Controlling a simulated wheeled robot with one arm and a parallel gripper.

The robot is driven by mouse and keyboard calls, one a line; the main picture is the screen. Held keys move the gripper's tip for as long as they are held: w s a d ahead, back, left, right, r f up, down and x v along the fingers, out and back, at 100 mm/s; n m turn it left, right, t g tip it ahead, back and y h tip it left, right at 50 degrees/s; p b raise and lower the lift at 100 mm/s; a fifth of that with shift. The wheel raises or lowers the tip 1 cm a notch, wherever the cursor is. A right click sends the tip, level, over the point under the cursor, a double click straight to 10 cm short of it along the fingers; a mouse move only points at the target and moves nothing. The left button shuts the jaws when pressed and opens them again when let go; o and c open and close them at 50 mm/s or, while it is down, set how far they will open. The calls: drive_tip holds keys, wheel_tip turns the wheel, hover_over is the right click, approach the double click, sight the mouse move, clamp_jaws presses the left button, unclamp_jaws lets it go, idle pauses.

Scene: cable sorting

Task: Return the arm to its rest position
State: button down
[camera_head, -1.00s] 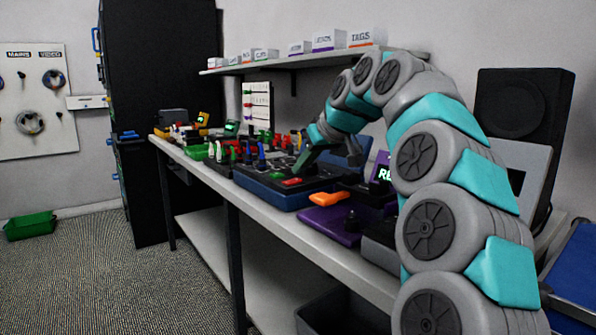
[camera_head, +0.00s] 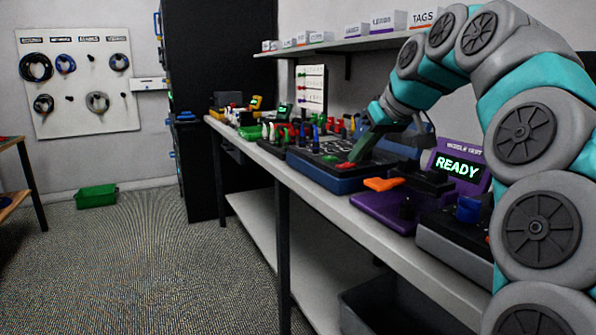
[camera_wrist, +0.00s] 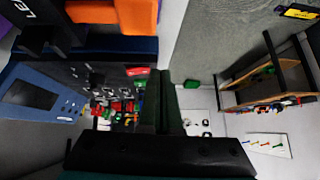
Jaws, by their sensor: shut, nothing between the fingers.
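My gripper (camera_head: 352,160) is at the end of my grey and teal arm, which bends over the workbench (camera_head: 325,199) from the right. Its dark green fingers point down over the blue-based tester box (camera_head: 333,181), close to a red part on its top; I cannot tell whether they touch it. In the wrist view, the gripper fingers (camera_wrist: 163,98) are together, with nothing visible between them.
A purple tester (camera_head: 388,213) with an orange handle (camera_head: 384,184) and a "READY" screen (camera_head: 458,169) stands nearer on the bench. A shelf (camera_head: 370,41) with labelled boxes runs above. Cables hang on a wall board (camera_head: 78,88). A green bin (camera_head: 96,196) sits on open carpet.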

drive_tip(key=s+a+f+g, duration=0.2)
drive_tip(key=s+a+f, duration=0.3)
drive_tip(key=s+f, duration=0.3)
drive_tip(key=s+d+f+m+g+h, duration=0.1)
drive_tip(key=s+f+m+g+h, duration=0.1)
drive_tip(key=s+f, duration=1.1)
drive_tip(key=s+d+f+m+g+h, duration=0.1)
drive_tip(key=s+f+g, duration=0.3)
drive_tip(key=s+f, duration=1)
drive_tip(key=s+d+m, duration=0.1)
drive_tip(key=s, duration=0.4)
drive_tip(key=shift+g+h, duration=0.4)
drive_tip(key=shift+f, duration=0.1)
